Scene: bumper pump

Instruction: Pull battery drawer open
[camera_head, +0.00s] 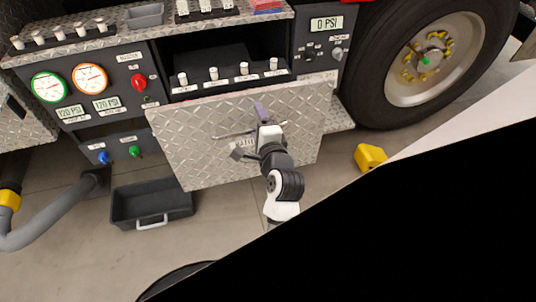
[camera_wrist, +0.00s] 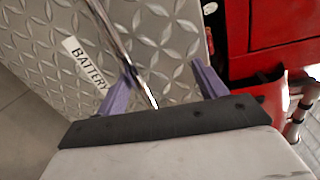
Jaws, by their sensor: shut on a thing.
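The battery drawer (camera_head: 185,150) has a wide diamond-plate front, which also fills much of the wrist view (camera_wrist: 40,45). A white BATTERY label (camera_wrist: 84,62) is on it; my gripper partly hides it in the head view. The drawer's thin metal bar handle (camera_head: 232,134) runs across the front. My gripper (camera_head: 261,110) is at the middle of the front, shut on the handle. In the wrist view the handle (camera_wrist: 118,38) passes between the purple fingers of my gripper (camera_wrist: 163,68). How far the drawer stands out is hard to tell.
Above the drawer front is a dark recess with a row of white-topped knobs (camera_head: 214,73). A gauge panel (camera_head: 107,85) is at the left. A dark bin (camera_head: 150,222) and a yellow wheel chock (camera_head: 370,157) are on the floor. A large wheel (camera_head: 433,60) is at the right.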

